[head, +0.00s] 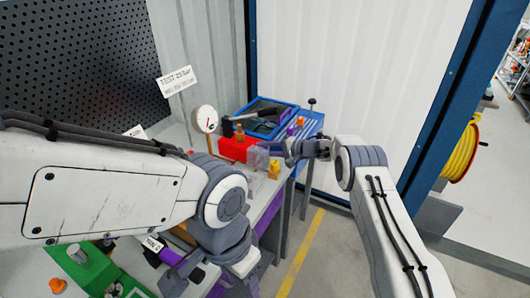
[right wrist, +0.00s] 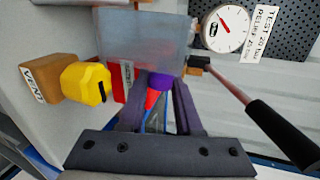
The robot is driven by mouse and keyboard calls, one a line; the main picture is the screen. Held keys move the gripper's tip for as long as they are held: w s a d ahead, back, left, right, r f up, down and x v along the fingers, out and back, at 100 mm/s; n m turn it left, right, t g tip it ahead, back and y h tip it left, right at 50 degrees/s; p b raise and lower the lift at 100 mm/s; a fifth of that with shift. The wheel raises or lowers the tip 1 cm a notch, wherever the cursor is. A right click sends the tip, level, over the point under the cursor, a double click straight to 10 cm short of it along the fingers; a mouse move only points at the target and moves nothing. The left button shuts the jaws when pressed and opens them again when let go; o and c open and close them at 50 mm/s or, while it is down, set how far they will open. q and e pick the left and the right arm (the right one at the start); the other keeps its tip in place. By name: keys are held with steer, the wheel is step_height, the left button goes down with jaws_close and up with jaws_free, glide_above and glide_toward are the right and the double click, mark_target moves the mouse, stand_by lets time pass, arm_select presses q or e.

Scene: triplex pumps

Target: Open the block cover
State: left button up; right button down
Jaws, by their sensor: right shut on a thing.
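The block cover (head: 258,157) is a clear greyish box, over or beside a red block (head: 236,148) on the bench. In the right wrist view the cover (right wrist: 145,38) fills the upper middle, its lower edge at my fingertips. My right gripper (head: 290,150) reaches it from the right. In the right wrist view its fingers (right wrist: 160,88) are close around a small purple piece (right wrist: 160,80) at the cover's edge; whether the piece is part of the cover is hard to see. My left arm crosses the left of the head view; its jaws cannot be made out at the bottom.
A yellow part (head: 274,169) stands beside the cover. A round gauge (head: 204,119) and a test sign (head: 178,80) stand behind. A blue tray (head: 285,106) holds dark tools. The floor right of the bench is clear.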

steer(key=shift+w+d+f+m+b, duration=0.15)
steer(key=shift+w+f+m+b, duration=0.15)
steer(key=shift+f+m+b, duration=0.3)
steer(key=shift+r, duration=0.2)
steer(key=c, duration=0.6)
jaws_free()
steer(key=shift+s, duration=0.1)
